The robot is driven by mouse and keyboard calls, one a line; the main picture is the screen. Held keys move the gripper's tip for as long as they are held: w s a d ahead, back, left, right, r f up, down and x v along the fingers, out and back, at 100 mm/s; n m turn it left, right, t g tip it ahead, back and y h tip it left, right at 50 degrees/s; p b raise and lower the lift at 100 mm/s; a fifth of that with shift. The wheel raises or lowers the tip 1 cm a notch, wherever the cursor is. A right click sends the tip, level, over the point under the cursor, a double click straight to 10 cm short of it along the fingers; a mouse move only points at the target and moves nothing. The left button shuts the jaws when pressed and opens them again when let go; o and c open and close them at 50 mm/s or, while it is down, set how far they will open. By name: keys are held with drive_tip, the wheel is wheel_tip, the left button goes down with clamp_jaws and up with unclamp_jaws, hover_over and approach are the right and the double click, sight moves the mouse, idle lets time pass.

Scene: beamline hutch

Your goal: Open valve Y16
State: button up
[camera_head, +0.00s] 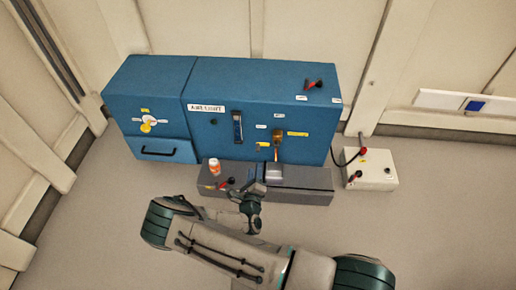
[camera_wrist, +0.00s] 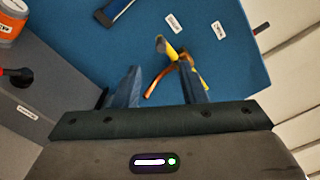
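No tag reading Y16 is legible, so I cannot tell which handle is that valve. A small yellow-and-copper lever (camera_head: 277,141) sits on the front of the blue cabinet (camera_head: 225,140), beside yellow and white tags. In the wrist view a yellow lever (camera_wrist: 169,47) with a copper-coloured bar stands out from the blue face, just beyond my fingertips. My gripper (camera_wrist: 160,84) is open, its two fingers apart with the copper-coloured bar reaching between them. Whether they touch it, I cannot tell.
A grey plinth (camera_head: 310,185) before the cabinet carries an orange-and-white jar (camera_head: 214,167) and a red lever (camera_head: 226,183). A red lever (camera_head: 314,84) is on the cabinet top. A yellow-handled dial (camera_head: 148,122) is at left, a white box (camera_head: 375,170) at right.

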sight(257, 152)
drive_tip(key=w+b, duration=0.1)
drive_tip(key=w, duration=0.2)
drive_tip(key=w+b, duration=0.1)
drive_tip(key=w, duration=0.3)
drive_tip(key=w+b, duration=0.1)
drive_tip(key=w, duration=0.3)
drive_tip(key=shift+w+d+b, duration=0.1)
drive_tip(key=shift+d+b, duration=0.15)
drive_tip(key=shift+b, duration=0.05)
drive_tip(key=shift+w+r, duration=0.1)
drive_tip(key=shift+w, duration=0.6)
clamp_jaws()
drive_tip(key=shift+s, duration=0.1)
